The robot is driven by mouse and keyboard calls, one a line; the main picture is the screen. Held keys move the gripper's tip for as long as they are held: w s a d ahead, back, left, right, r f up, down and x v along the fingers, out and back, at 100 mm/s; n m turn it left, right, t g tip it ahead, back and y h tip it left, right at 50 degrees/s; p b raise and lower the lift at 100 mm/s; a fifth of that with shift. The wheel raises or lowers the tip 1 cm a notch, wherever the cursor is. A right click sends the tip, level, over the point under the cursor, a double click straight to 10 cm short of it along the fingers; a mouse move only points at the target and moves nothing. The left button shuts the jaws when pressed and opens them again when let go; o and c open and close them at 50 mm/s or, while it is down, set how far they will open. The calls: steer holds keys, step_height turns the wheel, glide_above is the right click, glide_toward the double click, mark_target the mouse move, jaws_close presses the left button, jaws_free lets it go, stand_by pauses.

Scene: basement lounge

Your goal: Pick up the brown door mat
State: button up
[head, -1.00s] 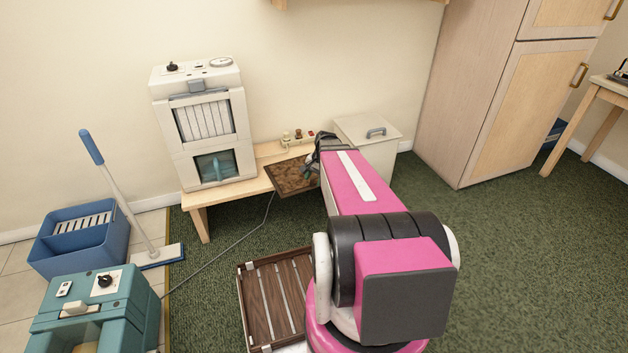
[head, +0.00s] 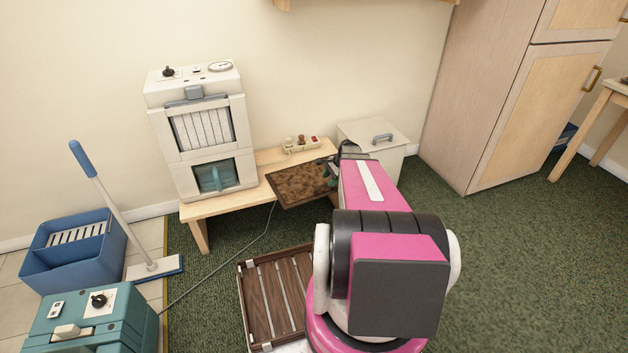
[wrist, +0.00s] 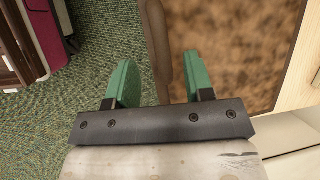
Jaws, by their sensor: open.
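The brown door mat (head: 297,183), mottled brown with a darker border, lies on the right part of the low wooden bench (head: 196,212) and juts past its front edge. In the wrist view the mat (wrist: 235,50) fills the upper right. My gripper (wrist: 160,78) is open, with its two green fingers apart. The mat's dark edge runs between the fingers; the left finger shows against the carpet and the right one against the mat. I cannot tell whether either finger touches it. In the head view my arm hides most of my gripper.
Open carpet lies at right.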

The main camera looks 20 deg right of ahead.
mark_target(324, 186)
steer(key=x, duration=0.5)
steer(key=shift+w+f, duration=0.1)
jaws_close()
